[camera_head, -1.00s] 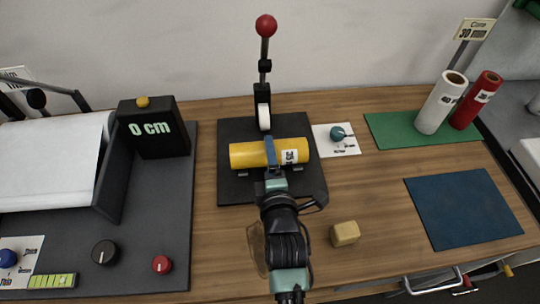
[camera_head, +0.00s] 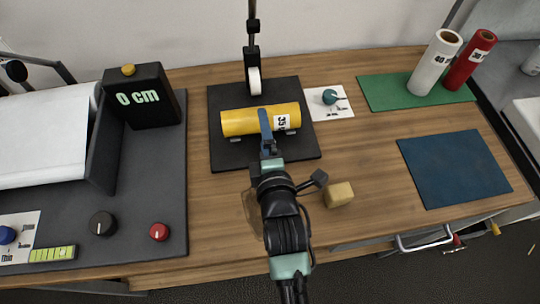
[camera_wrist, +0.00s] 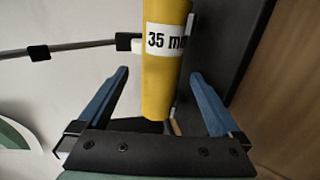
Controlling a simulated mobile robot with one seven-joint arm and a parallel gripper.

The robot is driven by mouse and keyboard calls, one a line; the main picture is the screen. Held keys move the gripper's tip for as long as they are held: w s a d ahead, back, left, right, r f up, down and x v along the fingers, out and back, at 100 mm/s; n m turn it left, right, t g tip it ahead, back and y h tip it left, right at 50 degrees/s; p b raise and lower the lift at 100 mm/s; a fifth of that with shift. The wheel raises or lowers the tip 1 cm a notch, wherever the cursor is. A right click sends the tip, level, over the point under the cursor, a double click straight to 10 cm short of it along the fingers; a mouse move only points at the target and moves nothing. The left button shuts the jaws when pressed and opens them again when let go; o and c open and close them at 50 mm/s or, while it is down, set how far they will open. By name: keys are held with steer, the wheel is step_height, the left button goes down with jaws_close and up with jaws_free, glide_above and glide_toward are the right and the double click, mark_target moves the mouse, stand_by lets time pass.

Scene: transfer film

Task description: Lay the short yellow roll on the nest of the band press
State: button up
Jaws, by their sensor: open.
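The yellow roll (camera_head: 240,122), with a white label reading 35 mm, lies level on the nest (camera_head: 236,140) of the band press (camera_head: 254,82). My gripper (camera_head: 265,116) is open at the near side of the roll. In the wrist view the roll (camera_wrist: 160,85) runs between the two open blue fingers (camera_wrist: 158,78), with a visible gap on each side. One finger hides part of the roll in the head view. Most of the nest is hidden under the roll.
A small yellowish block (camera_head: 340,195) sits right of my arm. A white card with a teal knob (camera_head: 329,97) lies right of the press. White (camera_head: 432,65) and red (camera_head: 468,65) rolls stand on a green mat (camera_head: 385,92). A blue mat (camera_head: 455,170) is clear.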

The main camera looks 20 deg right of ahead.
steer(key=v, duration=0.9)
steer(key=shift+r+b, duration=0.25)
steer(key=shift+b, duration=0.1)
steer(key=w+a+r+m+t, duration=0.2)
steer(key=w+r, duration=0.1)
steer(key=r, duration=0.6)
steer(key=w+a+r+m+t+y, duration=0.1)
steer(key=w+a+r+m+t, duration=0.15)
steer(key=r, duration=0.65)
steer(key=w+a+r+m+t, duration=0.1)
steer(key=w+r+m+t, duration=0.2)
steer(key=r, duration=0.6)
steer(key=s+a+r+m+t+y+p, duration=0.1)
steer(key=s+a+r+m+t, duration=0.1)
steer(key=r, duration=1.1)
steer(key=s+a+r+m+t+y, duration=0.2)
steer(key=s+a+r+m, duration=0.3)
steer(key=r, duration=0.8)
steer(key=shift+s+r+t+p, duration=0.25)
steer(key=shift+r+t+p, duration=0.1)
steer(key=shift+t, duration=0.2)
steer(key=shift+f, duration=0.1)
steer(key=shift+c, duration=0.3)
